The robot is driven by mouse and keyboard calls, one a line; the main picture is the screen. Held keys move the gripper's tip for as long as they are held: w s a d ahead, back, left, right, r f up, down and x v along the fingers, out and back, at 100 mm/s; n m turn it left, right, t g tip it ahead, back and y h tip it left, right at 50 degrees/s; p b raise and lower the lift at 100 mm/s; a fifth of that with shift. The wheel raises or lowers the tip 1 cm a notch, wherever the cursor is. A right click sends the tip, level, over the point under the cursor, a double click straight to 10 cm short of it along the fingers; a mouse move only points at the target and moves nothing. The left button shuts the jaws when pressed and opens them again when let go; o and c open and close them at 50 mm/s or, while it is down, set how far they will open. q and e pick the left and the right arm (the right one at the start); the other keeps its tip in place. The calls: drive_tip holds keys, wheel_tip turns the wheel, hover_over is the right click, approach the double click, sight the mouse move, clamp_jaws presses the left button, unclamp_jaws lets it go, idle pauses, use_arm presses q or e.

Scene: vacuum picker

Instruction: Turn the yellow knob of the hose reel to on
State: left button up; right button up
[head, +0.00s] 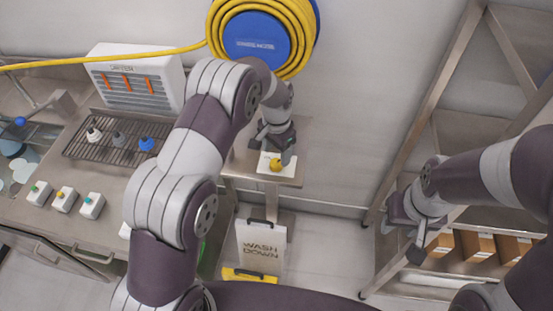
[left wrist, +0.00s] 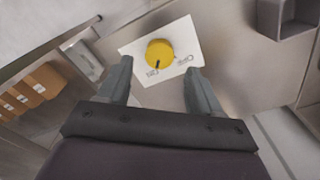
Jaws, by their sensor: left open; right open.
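The yellow knob (head: 276,164) sits on a white plate (head: 264,169) on a small metal stand below the hose reel (head: 256,38). My left gripper (head: 276,148) is open just above the knob and partly covers the plate. In the left wrist view the round yellow knob (left wrist: 159,52) lies ahead of and between my open fingers, which do not touch it. A dark mark on the knob points down toward a small label; another label is to its right. Their lettering is hard to read. My right gripper (head: 402,240) is open and empty by the rack at right.
A metal rack (head: 440,100) with cardboard boxes (head: 476,246) stands at right. A bench at left carries a white unit (head: 135,78), a wire rack with bottles and several small boxes with coloured buttons.

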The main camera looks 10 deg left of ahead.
sight(276, 163)
use_arm(q)
wheel_tip(276, 163, up, 9)
drive_tip(key=shift+s, duration=0.1)
idle(0.4)
